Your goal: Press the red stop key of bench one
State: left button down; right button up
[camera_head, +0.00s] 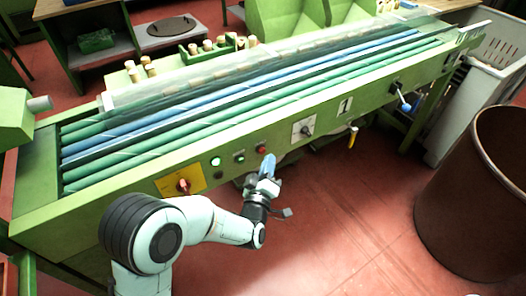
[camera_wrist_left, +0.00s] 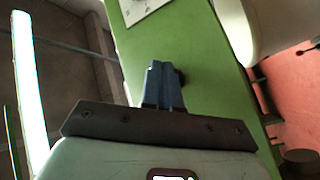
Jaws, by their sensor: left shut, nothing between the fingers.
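The red stop key (camera_head: 262,149) sits on the green front panel of bench one (camera_head: 345,105), at the right end of a short row of keys. My left gripper (camera_head: 269,162) is in front of the panel, its blue fingers shut and empty, close below and right of the red key in the head view. In the left wrist view the shut fingers (camera_wrist_left: 162,80) point at the green panel (camera_wrist_left: 190,45). A small dark round part (camera_wrist_left: 180,76) shows beside the fingertips, partly hidden; I cannot tell whether they touch it. My right gripper is out of view.
Left of the red key are a black key (camera_head: 239,157) and a lit green key (camera_head: 216,161). A red knob on a yellow plate (camera_head: 183,186) is further left. A white switch plate (camera_head: 303,129) is to the right. A brown bin (camera_head: 475,200) stands at right on open red floor.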

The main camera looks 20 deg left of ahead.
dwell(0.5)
pick_arm(q)
jog(key=shift+w+a+b, duration=0.25)
jog(key=shift+a+b, duration=0.05)
jog(key=shift+a, duration=0.05)
jog(key=shift+w+a, duration=0.3)
jog(key=shift+a, duration=0.05)
dwell(0.7)
dwell(0.3)
jog(key=shift+s+d, duration=0.55)
jog(key=shift+d, duration=0.1)
jog(key=shift+d, duration=0.1)
jog(key=s+d, duration=0.1)
jog(key=d, duration=0.1)
jog(key=s+d, duration=0.1)
jog(key=s, duration=0.1)
jog(key=shift+d+b, duration=0.35)
jog(key=shift+d, duration=0.05)
dwell(0.5)
